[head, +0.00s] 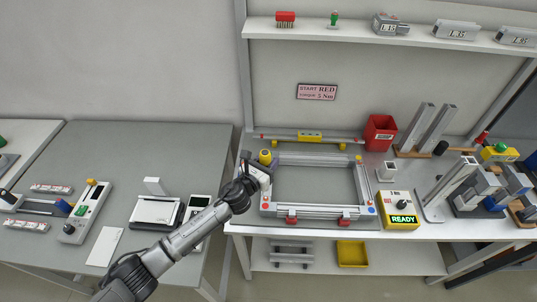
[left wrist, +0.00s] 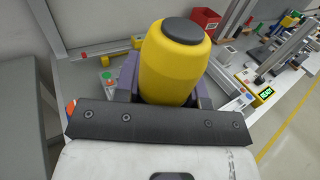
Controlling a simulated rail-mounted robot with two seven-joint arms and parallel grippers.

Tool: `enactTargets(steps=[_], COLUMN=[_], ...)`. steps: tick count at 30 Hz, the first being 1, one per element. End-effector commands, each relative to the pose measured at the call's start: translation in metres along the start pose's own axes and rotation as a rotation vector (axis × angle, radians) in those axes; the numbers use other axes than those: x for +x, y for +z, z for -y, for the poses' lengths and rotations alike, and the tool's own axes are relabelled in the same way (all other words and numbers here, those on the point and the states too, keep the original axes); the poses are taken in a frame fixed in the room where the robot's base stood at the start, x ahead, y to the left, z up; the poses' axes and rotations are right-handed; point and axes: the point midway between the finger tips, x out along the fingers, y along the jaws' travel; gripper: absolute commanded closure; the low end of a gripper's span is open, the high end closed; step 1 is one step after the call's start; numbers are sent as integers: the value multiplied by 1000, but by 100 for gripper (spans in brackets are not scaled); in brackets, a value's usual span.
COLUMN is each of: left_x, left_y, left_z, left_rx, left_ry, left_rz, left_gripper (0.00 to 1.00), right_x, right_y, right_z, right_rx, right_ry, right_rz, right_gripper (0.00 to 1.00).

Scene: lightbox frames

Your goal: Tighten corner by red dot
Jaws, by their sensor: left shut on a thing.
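My left gripper (head: 262,168) is shut on a yellow driver with a dark cap (head: 265,156), at the left side of the frame. In the left wrist view the driver (left wrist: 175,62) stands between the two jaws (left wrist: 165,82). The silver rectangular frame (head: 318,159) lies on the right bench. A small reddish dot (head: 265,206) shows near its front left corner, below my gripper. The driver's lower end is hidden, so I cannot tell whether it touches a screw. A sign (head: 317,92) on the back panel reads START RED, torque 5 Nm. My right gripper is out of view.
A yellow controller (head: 398,208) showing READY stands right of the frame. Red clamps (head: 291,218) hold its front edge. A yellow-marked bar (head: 310,135) lies behind it, and a red bin (head: 379,132) stands at the back. The left table (head: 130,150) has free room at the back.

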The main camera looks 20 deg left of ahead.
Motion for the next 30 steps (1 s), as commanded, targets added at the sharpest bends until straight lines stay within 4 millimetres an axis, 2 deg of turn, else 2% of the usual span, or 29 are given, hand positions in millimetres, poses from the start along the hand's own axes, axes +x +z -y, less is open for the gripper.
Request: enactTargets(steps=[20, 30], left_x=[2, 2], left_y=[-1, -23], left_z=[0, 0], left_rx=[1, 1], left_ry=[-10, -10], left_rz=[0, 0], left_gripper=[96, 96], right_x=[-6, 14], right_y=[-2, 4], right_z=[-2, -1], right_rx=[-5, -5], right_ry=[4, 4], right_rz=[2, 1], right_gripper=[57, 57])
